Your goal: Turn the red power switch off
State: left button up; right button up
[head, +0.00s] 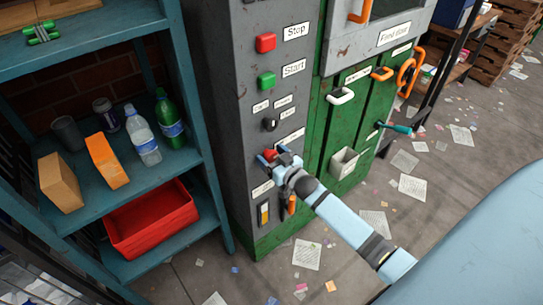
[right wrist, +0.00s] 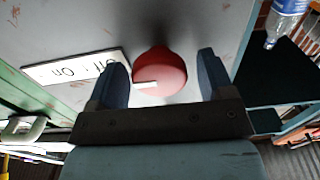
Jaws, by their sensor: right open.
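The red power switch (head: 270,155) is a round red knob on the grey control panel (head: 232,70). In the right wrist view the knob (right wrist: 160,72) shows a white mark on its face, and a label (right wrist: 75,68) reading "Off" and "On" is beside it. My right gripper (head: 276,156) is at the knob. Its blue fingers (right wrist: 163,82) are open, one on each side of the knob, with gaps between them and it. My left gripper is not in view.
A red Stop button (head: 265,42) and green Start button (head: 266,81) are higher on the panel. A teal shelf (head: 205,140) with bottles, boxes and a red bin (head: 150,222) stands left. The green machine (head: 318,130) has protruding handles at right. Papers litter the floor.

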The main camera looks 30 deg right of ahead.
jog(key=c, duration=0.9)
